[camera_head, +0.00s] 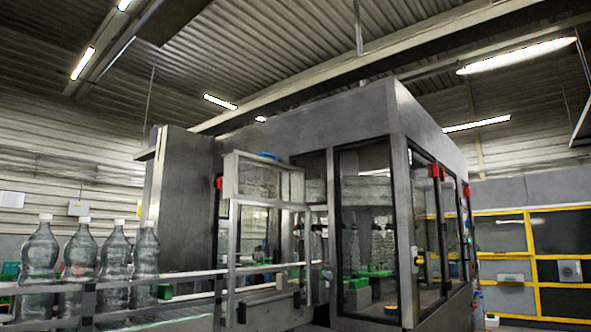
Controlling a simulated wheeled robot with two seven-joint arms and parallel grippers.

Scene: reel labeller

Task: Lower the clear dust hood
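I cannot make out for certain which part is the clear dust hood. A large grey machine (365,118) fills the middle and right, with clear window panels (366,235) in dark frames around its lower part. A small clear-sided box (258,178) in a metal frame sits at its front left, above the conveyor; I cannot tell whether it is the hood. Neither of my grippers is in view.
Several clear bottles with white caps (146,250) stand on a conveyor with a guide rail (190,275) at the lower left. A grey wall with yellow frames (533,262) is at the right. Ceiling beams and lamps are overhead.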

